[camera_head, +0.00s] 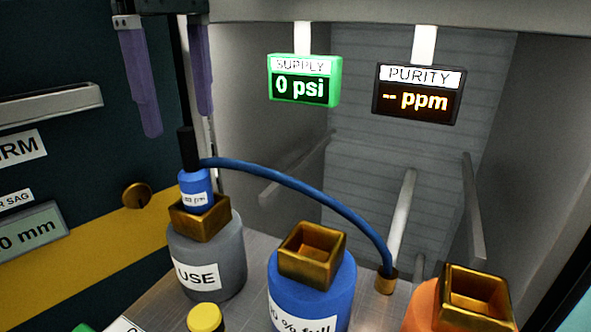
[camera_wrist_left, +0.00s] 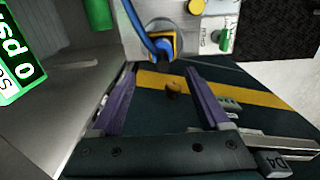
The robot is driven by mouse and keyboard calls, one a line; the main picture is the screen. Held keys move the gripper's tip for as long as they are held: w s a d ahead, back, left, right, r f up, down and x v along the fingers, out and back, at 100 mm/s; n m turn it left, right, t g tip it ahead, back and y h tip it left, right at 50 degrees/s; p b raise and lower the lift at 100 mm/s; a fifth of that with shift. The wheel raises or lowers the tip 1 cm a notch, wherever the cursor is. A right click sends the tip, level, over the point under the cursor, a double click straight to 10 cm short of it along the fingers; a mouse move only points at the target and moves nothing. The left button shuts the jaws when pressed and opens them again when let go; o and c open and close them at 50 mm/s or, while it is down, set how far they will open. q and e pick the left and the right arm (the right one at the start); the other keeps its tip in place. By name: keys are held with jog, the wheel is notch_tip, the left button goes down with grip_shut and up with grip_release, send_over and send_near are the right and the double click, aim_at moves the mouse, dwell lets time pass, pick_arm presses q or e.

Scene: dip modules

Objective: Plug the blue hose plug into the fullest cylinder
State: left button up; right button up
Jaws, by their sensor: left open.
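The blue hose plug (camera_head: 195,188), with a black upper end, sits upright in the brass socket (camera_head: 200,222) of the grey cylinder (camera_head: 212,262), whose label reads "USE". Its blue hose (camera_head: 300,187) arches right to a brass fitting (camera_head: 386,282). The hose also shows in the left wrist view (camera_wrist_left: 135,18). A blue cylinder (camera_head: 318,295) has an empty brass socket and a partly cut-off "% full" label. An orange cylinder (camera_head: 424,308) has an empty socket; its label is out of view. My left gripper (camera_head: 178,120), with purple fingers, is open and empty around and above the plug's black end.
The SUPPLY display (camera_head: 304,79) reads 0 psi; the PURITY display (camera_head: 418,95) shows dashes. A yellow knob (camera_head: 205,318) is at the front. Grey rails (camera_head: 403,215) stand behind the cylinders. A dark panel with a brass knob (camera_head: 136,195) is on the left.

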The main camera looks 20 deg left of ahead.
aim_at(193, 171)
pick_arm(q)
jog(key=f, duration=0.3)
jog(key=f+b, duration=0.1)
jog(key=f, duration=0.4)
jog(key=shift+s+d+f, duration=0.3)
jog(key=shift+d+f, duration=0.05)
grip_shut()
